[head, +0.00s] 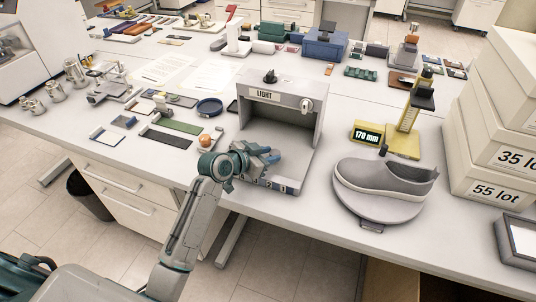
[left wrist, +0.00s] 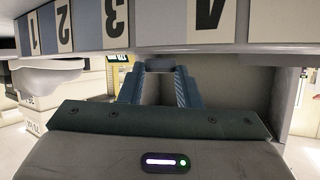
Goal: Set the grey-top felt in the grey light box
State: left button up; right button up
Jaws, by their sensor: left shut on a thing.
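The grey light box (head: 313,140) stands in the middle of the bench with its open front facing me and "LIGHT" on its top panel. Its front lip carries a numbered strip, seen upside down in the left wrist view (left wrist: 165,25). My left gripper (head: 272,156) is at the box's open front, just above the lip. In the left wrist view its two blue fingers (left wrist: 158,88) are apart, with a small grey piece (left wrist: 160,64) between their tips. That piece fits the grey-top felt, but most of it is hidden. My right gripper is not in view.
A grey shoe (head: 385,182) on a round stand and a yellow gauge (head: 404,140) are right of the box. White boxes (head: 490,150) are stacked at far right. A blue ring dish (head: 209,107), an orange knob (head: 205,140) and flat swatches (head: 167,137) lie left.

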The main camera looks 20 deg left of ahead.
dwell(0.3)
pick_arm(q)
jog(key=shift+f+b, duration=0.7)
jog(key=shift+f, duration=0.4)
jog(key=o, duration=1)
jog(key=shift+o, duration=0.2)
jog(key=b+v, duration=0.2)
jog(key=v, duration=0.7)
jog(key=shift+a, duration=0.1)
jog(key=shift+v, duration=0.9)
jog(key=shift+s, duration=0.1)
